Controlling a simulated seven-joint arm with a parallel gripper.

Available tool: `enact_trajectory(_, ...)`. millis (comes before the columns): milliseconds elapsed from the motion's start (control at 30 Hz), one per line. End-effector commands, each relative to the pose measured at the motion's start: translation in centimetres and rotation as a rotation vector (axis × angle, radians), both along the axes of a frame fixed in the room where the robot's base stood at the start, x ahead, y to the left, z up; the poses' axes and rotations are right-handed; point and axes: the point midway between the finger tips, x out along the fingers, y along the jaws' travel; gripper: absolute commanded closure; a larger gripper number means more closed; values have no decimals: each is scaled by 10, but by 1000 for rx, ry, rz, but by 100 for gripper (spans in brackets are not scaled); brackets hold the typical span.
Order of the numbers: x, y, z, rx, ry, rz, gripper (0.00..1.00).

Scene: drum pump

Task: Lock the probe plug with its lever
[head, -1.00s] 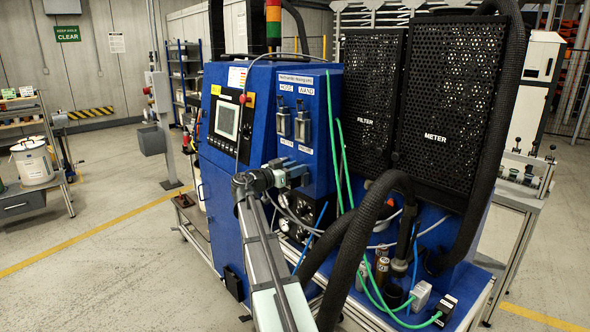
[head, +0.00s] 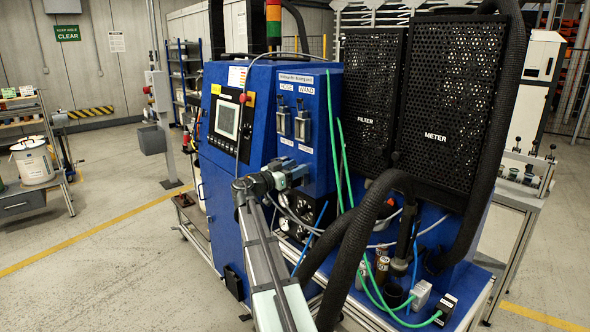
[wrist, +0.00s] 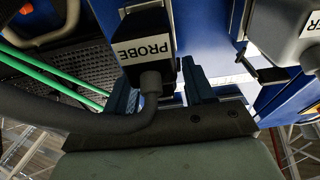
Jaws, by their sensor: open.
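The probe plug (wrist: 150,75) is a black block with a white PROBE label, upside down in the wrist view. A thick grey cable leaves its near end. My gripper (wrist: 162,95) is open, with one dark finger left and one right of the plug's near end; I cannot tell whether they touch it. In the head view my gripper (head: 297,171) is at the blue cabinet's front, below the two grey connectors, and hides the plug. I cannot make out the plug's lever.
A grey connector (wrist: 285,30) with a dark latch stands right of the plug. Green hoses (wrist: 58,82) run at the left. In the head view, the blue cabinet (head: 225,185) and thick black hoses (head: 352,250) crowd the arm.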

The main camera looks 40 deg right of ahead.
Motion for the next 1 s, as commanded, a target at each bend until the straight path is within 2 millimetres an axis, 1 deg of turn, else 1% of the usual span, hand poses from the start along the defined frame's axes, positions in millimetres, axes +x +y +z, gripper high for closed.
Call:
enact_trajectory(133,0,10,-1,0,0,2,47)
enact_trajectory(267,-1,29,-3,0,0,2,47)
enact_trajectory(500,-1,76,-8,0,0,3,47)
enact_trajectory(700,-1,111,-11,-1,0,2,47)
enact_trajectory(900,0,131,-13,0,0,1,47)
enact_trajectory(1000,0,135,-14,0,0,0,47)
